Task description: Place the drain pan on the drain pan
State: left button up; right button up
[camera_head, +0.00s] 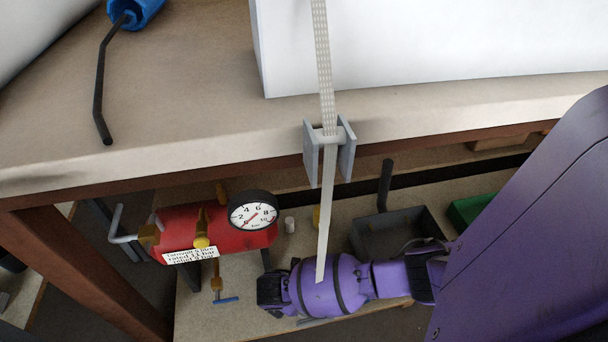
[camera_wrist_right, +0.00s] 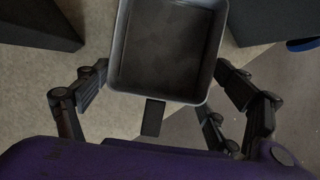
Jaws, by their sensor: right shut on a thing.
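A dark grey drain pan (camera_wrist_right: 168,45) sits between the two black fingers of my right gripper (camera_wrist_right: 165,82) in the right wrist view. The fingers are wide apart and shut on its two sides. The pan looks empty, and its far edge is cut off by the frame. A short black tab lies below its near edge. In the head view a dark grey tray-like pan (camera_head: 374,238) stands on the lower surface, partly hidden by my purple right arm. I cannot tell whether the two are the same pan. My right fingertips are hidden there. My left gripper is not in view.
A red tank (camera_head: 180,222) with a round gauge (camera_head: 253,210) stands left of my right wrist. A pale bench top (camera_head: 190,100) overhangs above. A pale strap (camera_head: 324,90) hangs through a grey bracket (camera_head: 346,150). A green bin (camera_head: 470,208) is at the right.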

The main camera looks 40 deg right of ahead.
jog(key=d, duration=0.3)
jog(key=shift+w+d+b, duration=0.2)
jog(key=shift+w+b, duration=0.15)
jog(key=shift+w, duration=0.05)
jog(key=f+b, duration=0.2)
jog(key=f, duration=0.1)
jog(key=shift+d+f, duration=0.2)
jog(key=shift+f, duration=0.1)
jog(key=o, duration=1.1)
jog(key=shift+f, duration=0.1)
jog(key=shift+o, duration=0.5)
